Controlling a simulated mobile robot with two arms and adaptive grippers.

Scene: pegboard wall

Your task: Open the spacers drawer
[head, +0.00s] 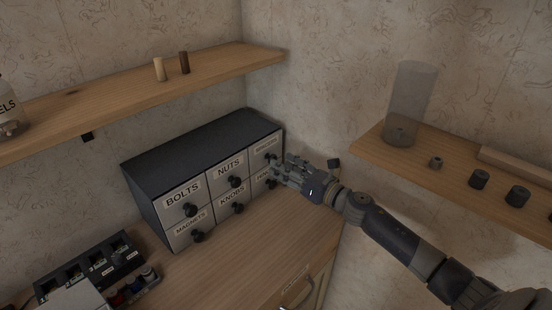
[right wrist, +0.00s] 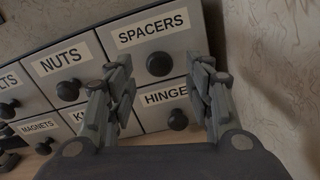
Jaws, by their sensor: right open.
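The spacers drawer (right wrist: 185,45) is the top right drawer of a dark cabinet (head: 205,148); it looks closed, flush with its neighbours. Its round black knob (right wrist: 159,64) sits below the SPACERS label in the right wrist view. In the head view the drawer's label (head: 266,145) is small, and my gripper is close to its front. My right gripper (head: 281,168) is open and empty, facing the drawer. In the right wrist view its fingers (right wrist: 163,72) appear on either side of the knob; contact is not visible. My left gripper is not in view.
The nuts drawer (right wrist: 64,66) is left of the spacers drawer, and the hinges drawer (right wrist: 165,98) is below it. A wall shelf (head: 455,158) at right holds a clear cylinder (head: 412,100) and small dark parts. The worktop (head: 240,255) before the cabinet is largely clear.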

